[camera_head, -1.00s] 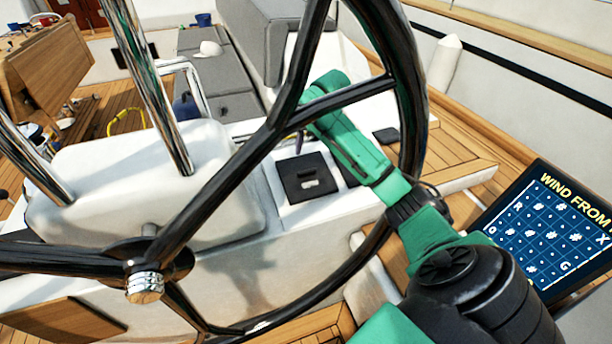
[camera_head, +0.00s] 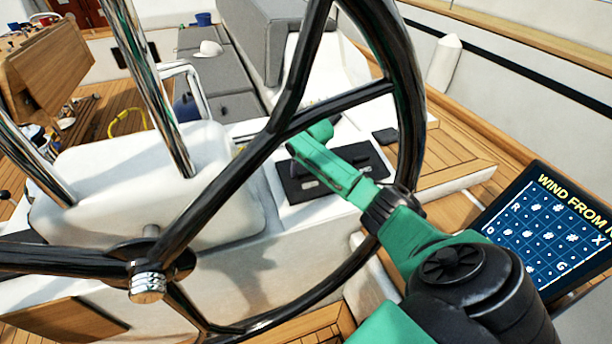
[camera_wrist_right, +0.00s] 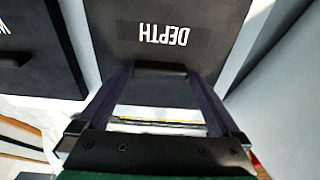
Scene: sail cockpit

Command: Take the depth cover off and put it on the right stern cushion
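The depth cover (camera_wrist_right: 160,45) is a dark panel with white "DEPTH" lettering, upside down in the right wrist view. It has a raised black tab (camera_wrist_right: 160,69) along its near edge. My right gripper (camera_wrist_right: 159,76) is open, with one finger on each side of the tab; I cannot tell whether they touch it. My left gripper is out of view. Grey cushions (camera_head: 238,105) lie beyond; I cannot tell whether the right stern cushion is among them.
The black steering wheel (camera_head: 238,172) stands in front of the console, close to my arm. A second dark cover (camera_wrist_right: 35,50) lies left of the depth cover. A "WIND FROM" screen (camera_head: 545,240) is at right. A white cap (camera_head: 208,48) lies on the far cushions.

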